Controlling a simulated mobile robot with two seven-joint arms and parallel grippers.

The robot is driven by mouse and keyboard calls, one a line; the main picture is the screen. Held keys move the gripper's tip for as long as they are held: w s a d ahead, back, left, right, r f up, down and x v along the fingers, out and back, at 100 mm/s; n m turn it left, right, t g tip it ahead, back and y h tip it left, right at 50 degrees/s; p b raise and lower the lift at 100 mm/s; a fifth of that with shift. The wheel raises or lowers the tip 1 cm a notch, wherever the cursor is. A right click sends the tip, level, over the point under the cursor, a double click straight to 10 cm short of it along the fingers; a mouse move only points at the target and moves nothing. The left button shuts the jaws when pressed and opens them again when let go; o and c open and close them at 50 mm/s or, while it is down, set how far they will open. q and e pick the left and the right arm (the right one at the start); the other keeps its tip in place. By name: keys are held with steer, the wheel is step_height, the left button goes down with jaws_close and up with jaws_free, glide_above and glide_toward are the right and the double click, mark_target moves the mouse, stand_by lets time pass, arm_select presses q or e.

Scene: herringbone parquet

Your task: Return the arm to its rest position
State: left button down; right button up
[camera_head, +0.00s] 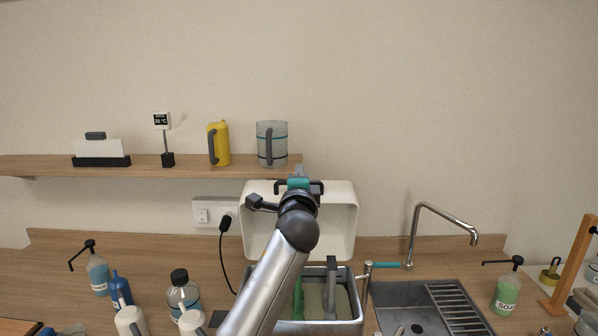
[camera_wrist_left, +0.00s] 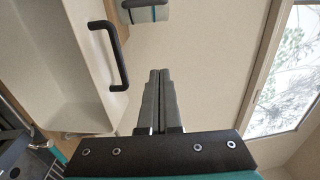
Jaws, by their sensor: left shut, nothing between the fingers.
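My left arm (camera_head: 270,275) reaches up from the bottom middle of the head view. Its gripper (camera_head: 299,172) is in front of the top edge of a raised white lid (camera_head: 342,225), near the shelf. In the left wrist view, the gripper (camera_wrist_left: 158,90) has its two grey fingers together with nothing between them. A black handle (camera_wrist_left: 117,55) on a white panel is to the left of the fingers, apart from them in the picture. My right gripper is not in view.
A wooden shelf (camera_head: 220,172) holds a clear jug (camera_head: 272,143), a yellow jug (camera_head: 220,143) and a small display. Below are a metal-rimmed bin (camera_head: 355,322), a sink with a faucet (camera_head: 440,215), and several bottles at left. A window (camera_wrist_left: 290,75) shows in the wrist view.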

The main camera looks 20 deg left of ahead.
arm_select(q)
steer(key=s+f+n+g+h, duration=0.2)
steer(key=s+f+n+g, duration=0.6)
steer(key=s+f, duration=1.5)
steer(key=s+d+f+n+g+h, duration=0.25)
steer(key=s+f, duration=0.25)
steer(key=s, duration=0.6)
steer(key=s+d+f+n+g+h, duration=0.15)
steer(key=s+f+g, duration=0.35)
steer(key=s, duration=0.6)
step_height(320, 180, down, 34)
steer(key=s+b, duration=0.3)
steer(key=b, duration=0.8)
steer(key=s+a+f+g+b, duration=0.1)
steer(key=s+f+b, duration=0.4)
steer(key=f, duration=0.6)
steer(key=s+a+f+g+b, duration=0.1)
steer(key=s+f+b, duration=0.4)
steer(key=s+f, duration=0.5)
step_height(320, 180, down, 2)
steer(key=shift+a+f+y, duration=0.2)
steer(key=shift+a+y, duration=0.2)
steer(key=shift+a, duration=0.15)
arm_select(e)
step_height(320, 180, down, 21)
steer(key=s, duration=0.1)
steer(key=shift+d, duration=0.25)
